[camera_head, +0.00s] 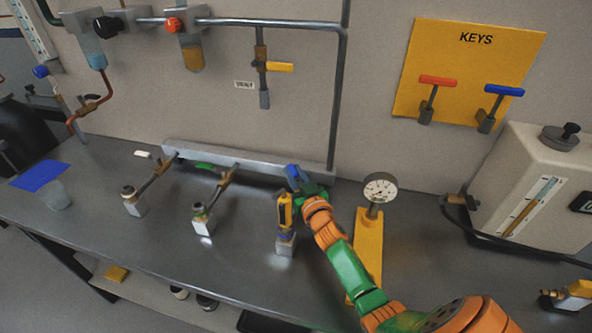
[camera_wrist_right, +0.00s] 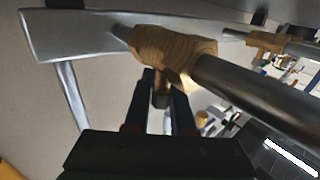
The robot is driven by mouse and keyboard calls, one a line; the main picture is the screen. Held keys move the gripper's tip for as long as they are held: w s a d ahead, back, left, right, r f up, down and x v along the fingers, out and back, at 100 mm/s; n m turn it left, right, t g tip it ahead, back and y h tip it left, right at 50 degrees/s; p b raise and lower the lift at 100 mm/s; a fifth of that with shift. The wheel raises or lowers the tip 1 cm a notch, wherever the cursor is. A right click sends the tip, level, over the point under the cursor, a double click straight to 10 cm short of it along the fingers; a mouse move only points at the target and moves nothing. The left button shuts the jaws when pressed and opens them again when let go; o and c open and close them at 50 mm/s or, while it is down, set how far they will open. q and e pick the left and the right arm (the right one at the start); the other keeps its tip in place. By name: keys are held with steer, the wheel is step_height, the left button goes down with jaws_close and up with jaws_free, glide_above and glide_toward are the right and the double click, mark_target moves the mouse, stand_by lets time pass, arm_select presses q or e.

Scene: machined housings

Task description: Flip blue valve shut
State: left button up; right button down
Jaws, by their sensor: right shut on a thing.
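The blue valve's handle (camera_head: 293,172) is at the right end of the grey manifold bar (camera_head: 255,174) along the back of the bench. My right gripper (camera_head: 303,184) is at this handle, shut on it; the hand partly hides the handle. In the right wrist view, the two dark fingers (camera_wrist_right: 162,112) stand just under the brass valve body (camera_wrist_right: 175,52), with a short brass stem (camera_wrist_right: 161,92) between them. The handle itself is not clear there. My left gripper is not in view.
Valves with a white handle (camera_head: 143,155) and a green handle (camera_head: 204,166) stand to the left. A yellow fitting (camera_head: 285,210) is just in front of the hand. A dial gauge (camera_head: 380,188) on a yellow stand is close right of the arm.

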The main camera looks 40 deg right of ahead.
steer(key=shift+a+n+y+p, duration=0.25)
steer(key=shift+n+y, duration=0.55)
steer(key=shift+y, duration=0.4)
steer(key=shift+a+f+n+y, duration=0.1)
steer(key=shift+n+y, duration=0.3)
steer(key=shift+y, duration=0.15)
steer(key=shift+a+f+n+y, duration=0.1)
steer(key=shift+n+y, duration=0.3)
steer(key=shift+y, duration=0.15)
steer(key=shift+a+n+y+b, duration=0.25)
steer(key=shift+n+y+b, duration=0.3)
steer(key=shift+y, duration=0.3)
steer(key=shift+a+n+y+b, duration=0.2)
steer(key=shift+n+y+b, duration=0.3)
steer(key=shift+y, duration=0.35)
steer(key=shift+s+a+r+n+y, duration=0.1)
steer(key=shift+a+n+y, duration=0.05)
steer(key=shift+n+y, duration=0.4)
steer(key=shift+y, duration=0.25)
steer(key=c, duration=0.7)
jaws_free()
steer(key=shift+c, duration=0.2)
steer(key=shift+r, duration=0.15)
